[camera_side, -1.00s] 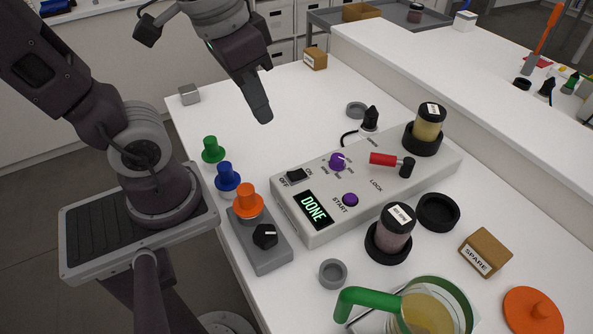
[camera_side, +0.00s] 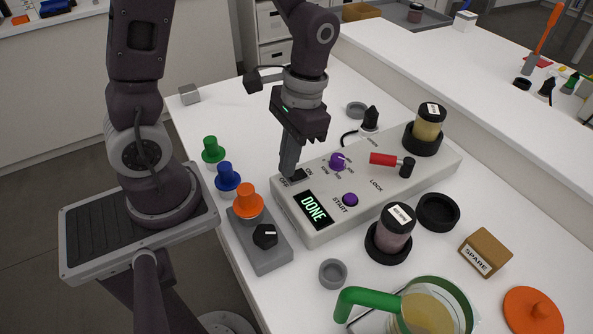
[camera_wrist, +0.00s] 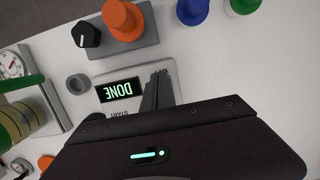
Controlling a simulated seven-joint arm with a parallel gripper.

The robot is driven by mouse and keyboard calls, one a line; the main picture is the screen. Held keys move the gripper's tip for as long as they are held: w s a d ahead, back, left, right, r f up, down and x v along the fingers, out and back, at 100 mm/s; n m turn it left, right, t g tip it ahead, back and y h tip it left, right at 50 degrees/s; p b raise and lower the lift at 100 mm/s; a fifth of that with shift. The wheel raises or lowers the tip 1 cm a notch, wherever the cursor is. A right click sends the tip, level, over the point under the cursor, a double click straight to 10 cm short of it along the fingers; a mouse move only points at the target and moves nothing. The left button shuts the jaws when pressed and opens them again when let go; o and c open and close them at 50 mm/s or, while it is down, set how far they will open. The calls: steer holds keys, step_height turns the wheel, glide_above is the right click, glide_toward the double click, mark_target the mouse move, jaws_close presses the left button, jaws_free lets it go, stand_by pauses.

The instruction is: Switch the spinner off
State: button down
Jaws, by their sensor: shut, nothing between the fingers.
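The spinner (camera_side: 322,226) is a long light-grey box on the white table. Its display (camera_side: 314,207) reads DONE in the side view, and the display also shows in the wrist view (camera_wrist: 118,90). The black rocker switch (camera_side: 299,175), between the labels ON and OFF, is at its near left corner, mostly hidden by the fingers. My gripper (camera_side: 289,174) is shut and empty, pointing down with its tips at the switch. I cannot tell whether the tips touch it or which way it is tipped. The purple START button (camera_side: 350,200) and purple dial (camera_side: 338,161) are beside it.
A red-handled LOCK lever (camera_side: 384,159) lies on the spinner's top. A grey box (camera_side: 265,253) with a black knob and orange-topped piece stands close in front. Blue (camera_side: 228,177) and green (camera_side: 213,150) pieces stand left. Jars (camera_side: 390,238) and a jug (camera_side: 425,312) stand right.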

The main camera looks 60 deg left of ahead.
steer(key=shift+f, duration=0.55)
steer(key=shift+r, duration=1.95)
step_height(320, 180, up, 7)
steer(key=w, duration=0.1)
steer(key=shift+w, duration=0.2)
steer(key=s+r+t, duration=0.5)
steer(key=s+t, duration=0.2)
steer(key=s, duration=0.1)
steer(key=shift+s+d+r+t, duration=0.3)
steer(key=shift+s+r+t, duration=0.1)
